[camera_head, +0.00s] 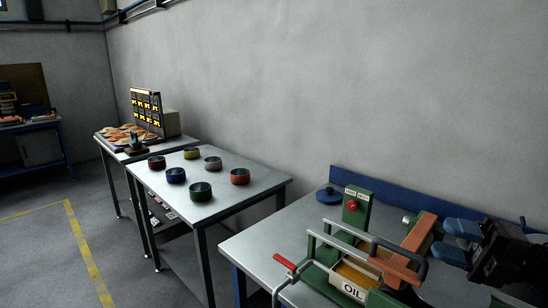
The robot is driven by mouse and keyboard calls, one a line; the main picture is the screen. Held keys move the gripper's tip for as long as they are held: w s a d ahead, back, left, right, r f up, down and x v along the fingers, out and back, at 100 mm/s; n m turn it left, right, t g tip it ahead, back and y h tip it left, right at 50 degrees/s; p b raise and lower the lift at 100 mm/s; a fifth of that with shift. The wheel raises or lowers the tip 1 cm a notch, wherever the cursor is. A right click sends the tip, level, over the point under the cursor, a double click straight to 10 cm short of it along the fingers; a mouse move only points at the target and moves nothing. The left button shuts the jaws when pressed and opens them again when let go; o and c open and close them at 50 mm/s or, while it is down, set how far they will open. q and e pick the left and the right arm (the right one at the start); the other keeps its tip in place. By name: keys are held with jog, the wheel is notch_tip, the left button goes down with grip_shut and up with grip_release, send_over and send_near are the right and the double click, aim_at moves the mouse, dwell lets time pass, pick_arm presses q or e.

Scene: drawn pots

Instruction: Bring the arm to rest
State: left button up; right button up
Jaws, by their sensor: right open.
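My right gripper (456,241) is at the lower right, over the workbench. Its two blue fingers point left and stand apart, with nothing seen between them. The fingers are close to the right side of an orange part of the green-and-orange fixture; I cannot tell whether they touch it. The black gripper body behind them runs toward the right edge. My left gripper does not show. Several small coloured pots stand apart on a grey table, among them a blue pot (176,175), a dark green pot (201,192) and a red pot (240,176).
The workbench (257,247) carries the fixture, an OIL box (352,288), a green post with a red button (356,205), a red-tipped lever (285,263) and a blue round part (329,195). Floor lies open left of the tables.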

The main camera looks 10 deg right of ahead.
jog(key=d+f+m+t+h, duration=0.1)
jog(key=f+m+t+h, duration=0.1)
jog(key=f+m+h, duration=0.4)
jog(key=s+d+f+m+t+h, duration=0.1)
jog(key=f+m+t+h, duration=0.1)
jog(key=f+m+h, duration=0.4)
jog(key=s+d+f+m+t+h, duration=0.1)
jog(key=f+m+h, duration=0.5)
jog(key=m, duration=0.6)
jog(key=shift+s+d+f+m+t+h, duration=0.1)
jog(key=shift+d+m+t+h, duration=0.2)
jog(key=shift+t+h, duration=0.25)
jog(key=s+a+f+m+g, duration=0.3)
jog(key=s+a+f+g, duration=0.25)
jog(key=s, duration=0.25)
jog(key=s+a+f+m+g, duration=0.35)
jog(key=s+f+g, duration=0.25)
jog(key=s, duration=0.2)
jog(key=w+f+t+b, duration=0.2)
jog(key=f+b, duration=0.1)
jog(key=f, duration=0.4)
jog(key=w+f+n+t+y+b, duration=0.1)
jog(key=w+f+t+b, duration=0.1)
jog(key=f, duration=0.5)
jog(key=w+f+t+b, duration=0.2)
jog(key=f+b, duration=0.3)
jog(key=f, duration=0.3)
jog(key=shift+a+t, duration=0.3)
jog(key=shift+t, duration=0.4)
